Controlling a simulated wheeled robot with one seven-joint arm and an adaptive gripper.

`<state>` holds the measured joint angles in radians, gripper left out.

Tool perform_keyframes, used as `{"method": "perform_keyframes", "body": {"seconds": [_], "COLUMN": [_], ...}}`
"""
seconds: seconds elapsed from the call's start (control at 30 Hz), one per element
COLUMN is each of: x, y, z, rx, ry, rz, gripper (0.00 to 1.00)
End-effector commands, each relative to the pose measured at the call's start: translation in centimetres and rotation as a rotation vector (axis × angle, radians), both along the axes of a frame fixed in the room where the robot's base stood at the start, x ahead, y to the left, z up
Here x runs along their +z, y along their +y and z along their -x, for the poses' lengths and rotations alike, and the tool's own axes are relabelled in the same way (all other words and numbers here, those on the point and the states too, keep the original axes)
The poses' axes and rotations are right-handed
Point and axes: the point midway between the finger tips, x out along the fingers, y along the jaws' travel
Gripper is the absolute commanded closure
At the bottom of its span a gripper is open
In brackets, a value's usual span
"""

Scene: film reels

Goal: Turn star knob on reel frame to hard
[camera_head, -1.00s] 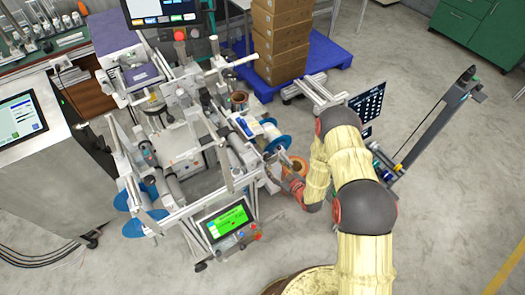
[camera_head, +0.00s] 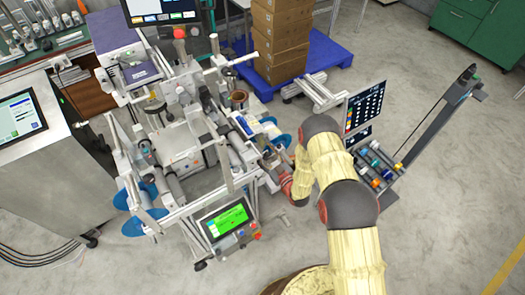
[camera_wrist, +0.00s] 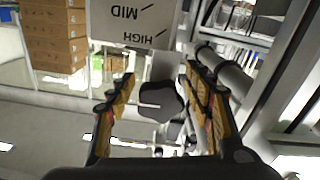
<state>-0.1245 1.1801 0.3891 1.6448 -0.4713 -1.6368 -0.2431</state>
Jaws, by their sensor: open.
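The black star knob (camera_wrist: 160,101) shows in the wrist view on a pale bracket, between the two fingers of my gripper (camera_wrist: 158,80). The fingers are open on either side of it, and I see no clear contact. A white plate (camera_wrist: 135,22) with upside-down words MID and HIGH and tick marks is just beyond the knob. In the head view the reel frame (camera_head: 228,180) stands left of my arm. My gripper (camera_head: 268,168) is at its right side, small and partly hidden. The knob cannot be made out there.
A grey rail (camera_wrist: 225,70) runs close to the right finger. A screen with green display (camera_head: 226,219) is on the frame's front. Stacked boxes (camera_head: 281,40) stand on a blue pallet (camera_head: 327,52) behind. A rack with coloured rolls (camera_head: 380,172) stands right of my arm. The front floor is clear.

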Motion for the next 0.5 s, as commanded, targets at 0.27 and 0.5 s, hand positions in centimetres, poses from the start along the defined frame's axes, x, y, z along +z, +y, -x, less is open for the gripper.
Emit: {"method": "perform_keyframes", "body": {"seconds": [0.27, 0.5], "x": [-0.06, -0.03], "y": [0.45, 0.43], "z": [-0.61, -0.61], "rx": [0.000, 0.000], "ry": [0.002, 0.002], "rz": [0.001, 0.001], "gripper": [0.49, 0.56]}}
